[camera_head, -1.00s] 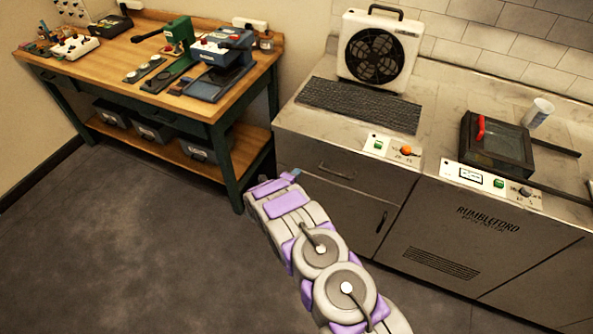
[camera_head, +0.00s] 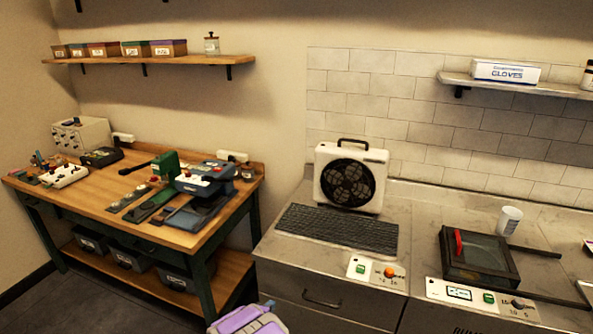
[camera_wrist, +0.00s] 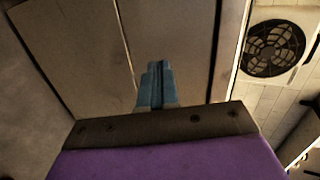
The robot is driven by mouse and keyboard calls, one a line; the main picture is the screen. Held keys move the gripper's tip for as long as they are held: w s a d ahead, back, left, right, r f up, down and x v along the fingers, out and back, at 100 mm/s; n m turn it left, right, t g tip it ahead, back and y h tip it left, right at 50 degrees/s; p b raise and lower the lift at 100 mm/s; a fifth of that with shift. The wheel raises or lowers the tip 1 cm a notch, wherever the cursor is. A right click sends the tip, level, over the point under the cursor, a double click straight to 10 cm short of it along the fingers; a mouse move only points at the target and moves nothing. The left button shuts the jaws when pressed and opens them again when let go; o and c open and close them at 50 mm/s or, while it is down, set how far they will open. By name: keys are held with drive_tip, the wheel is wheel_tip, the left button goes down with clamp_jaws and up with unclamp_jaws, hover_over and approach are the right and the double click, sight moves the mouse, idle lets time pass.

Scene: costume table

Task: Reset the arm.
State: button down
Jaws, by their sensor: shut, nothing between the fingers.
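My gripper (camera_wrist: 155,84) shows in the wrist view as two blue-grey fingers pressed together with nothing between them. It points at plain cabinet fronts (camera_wrist: 175,45) and touches nothing that I can see. In the head view only a purple and grey part of my arm shows at the bottom edge, in front of the gap between the workbench and the steel counter. The fingers are out of sight in that view.
A wooden workbench (camera_head: 105,208) with presses and small tools stands at left. A steel counter (camera_head: 418,262) at right holds a fan (camera_head: 350,178), a black-lidded device (camera_head: 478,256) and a white cup (camera_head: 509,220). Shelves hang above. Dark floor (camera_head: 75,305) shows at lower left.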

wheel_tip(320, 180, up, 12)
drive_tip(key=w+a+n+g+y, duration=0.1)
drive_tip(key=n+g+y, duration=0.1)
drive_tip(key=n+y, duration=0.25)
drive_tip(key=s+d+r+n+g+y, duration=0.2)
drive_tip(key=s+d+r+n+g, duration=0.3)
drive_tip(key=s+r, duration=0.5)
drive_tip(key=s+d+r+n+g+h, duration=0.1)
drive_tip(key=s+d, duration=0.5)
drive_tip(key=s, duration=0.8)
drive_tip(key=s+d+r+n+g+h, duration=0.1)
drive_tip(key=s+d+r+n+g, duration=0.3)
drive_tip(key=s, duration=1)
drive_tip(key=s+d+r+n+g+h, duration=0.1)
drive_tip(key=s+d+r+n, duration=0.5)
drive_tip(key=s, duration=0.8)
drive_tip(key=d+r+g, duration=0.1)
drive_tip(key=d, duration=0.2)
drive_tip(key=shift+s+d+r+g, duration=0.2)
drive_tip(key=shift+s+r+g, duration=0.05)
drive_tip(key=shift+g, duration=0.05)
